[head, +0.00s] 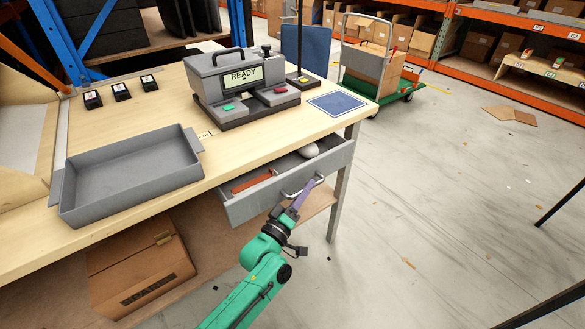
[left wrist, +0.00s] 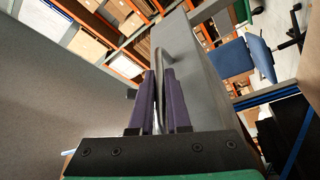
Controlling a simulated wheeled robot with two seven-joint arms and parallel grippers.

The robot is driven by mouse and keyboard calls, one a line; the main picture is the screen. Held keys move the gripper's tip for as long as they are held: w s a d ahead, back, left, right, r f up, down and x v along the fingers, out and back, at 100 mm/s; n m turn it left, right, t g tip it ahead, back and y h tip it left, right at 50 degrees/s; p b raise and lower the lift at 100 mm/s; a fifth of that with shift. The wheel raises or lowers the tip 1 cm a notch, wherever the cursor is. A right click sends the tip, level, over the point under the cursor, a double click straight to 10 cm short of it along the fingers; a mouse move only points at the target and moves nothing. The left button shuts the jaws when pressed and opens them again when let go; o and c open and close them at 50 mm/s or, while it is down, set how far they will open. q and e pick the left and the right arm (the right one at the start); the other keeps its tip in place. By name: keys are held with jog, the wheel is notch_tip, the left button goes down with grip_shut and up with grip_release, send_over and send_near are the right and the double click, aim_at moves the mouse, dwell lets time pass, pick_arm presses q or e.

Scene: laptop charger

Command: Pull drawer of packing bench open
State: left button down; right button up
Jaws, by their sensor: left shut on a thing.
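The packing bench (head: 300,132) has a pale wooden top. Its grey drawer (head: 250,207) sticks out from under the front edge, partly open, with its inside showing. A curved metal handle (head: 287,192) is on the drawer front. My left gripper (head: 306,192), with purple fingers, is at the handle. In the left wrist view the left gripper's fingers (left wrist: 161,88) are shut around the bar handle (left wrist: 170,45), one on each side, beside the grey drawer front (left wrist: 204,85). My right gripper is not in view.
The drawer holds an orange-red item (head: 252,181) and a rounded white item (head: 309,150). A grey tray (head: 125,168) and a device marked READY (head: 220,72) stand on the bench. A cardboard box (head: 140,265) sits below. The floor to the right is mostly clear.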

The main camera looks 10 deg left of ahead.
pick_arm(q)
jog(key=s+d+p, duration=0.3)
jog(key=s+d, duration=0.6)
jog(key=d, duration=0.2)
jog(key=shift+s+d, duration=0.35)
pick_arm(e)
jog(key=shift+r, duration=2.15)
pick_arm(q)
jog(key=c, duration=0.9)
grip_release()
jog(key=b+v, duration=0.1)
jog(key=v, duration=1.3)
jog(key=shift+s+a, duration=0.1)
jog(key=shift+s, duration=0.15)
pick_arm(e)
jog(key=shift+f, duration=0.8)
